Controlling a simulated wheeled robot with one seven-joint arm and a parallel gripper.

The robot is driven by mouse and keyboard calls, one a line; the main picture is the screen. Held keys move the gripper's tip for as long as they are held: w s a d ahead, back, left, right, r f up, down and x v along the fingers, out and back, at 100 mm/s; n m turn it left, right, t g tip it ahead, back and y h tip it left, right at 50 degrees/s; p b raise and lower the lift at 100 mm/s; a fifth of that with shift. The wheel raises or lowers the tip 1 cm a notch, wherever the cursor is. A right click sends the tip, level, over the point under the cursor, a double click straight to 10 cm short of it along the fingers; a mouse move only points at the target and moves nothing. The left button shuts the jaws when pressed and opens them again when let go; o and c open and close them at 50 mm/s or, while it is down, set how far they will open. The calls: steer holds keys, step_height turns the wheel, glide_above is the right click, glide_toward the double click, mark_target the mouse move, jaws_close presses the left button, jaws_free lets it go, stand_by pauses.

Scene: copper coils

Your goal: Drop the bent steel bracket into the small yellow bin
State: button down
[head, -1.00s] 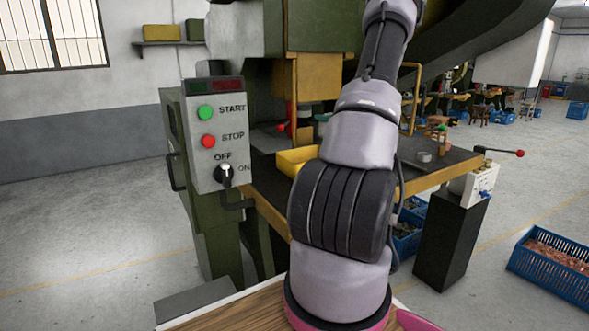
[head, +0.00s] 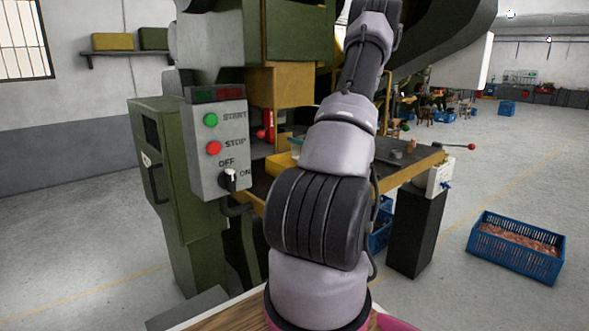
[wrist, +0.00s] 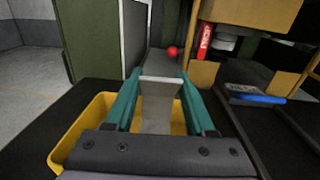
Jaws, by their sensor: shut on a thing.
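The bent steel bracket (wrist: 160,98) is a flat grey metal piece in the wrist view. My gripper (wrist: 158,88) has teal fingers shut on it, one on each side. The small yellow bin (wrist: 72,132) lies below and around the fingers in the wrist view, and the bracket appears above its opening. The gripper body hides the bin's near part and much of its inside. In the head view the yellow bin (head: 282,161) shows only in part on the press table, behind my arm. My arm hides the bracket in that view.
A green press with a grey control box (head: 217,150) stands left of my arm. The dark worktable (head: 405,158) extends right, with a black pedestal (head: 412,235) beside it. A blue crate (head: 515,248) sits on the floor. A blue-handled tool (wrist: 255,98) lies right of the gripper.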

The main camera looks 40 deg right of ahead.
steer(key=shift+f, duration=0.55)
steer(key=shift+c, duration=0.8)
jaws_free()
steer(key=shift+s, duration=0.15)
steer(key=s+d, duration=0.1)
steer(key=s, duration=0.9)
steer(key=shift+s+d, duration=0.25)
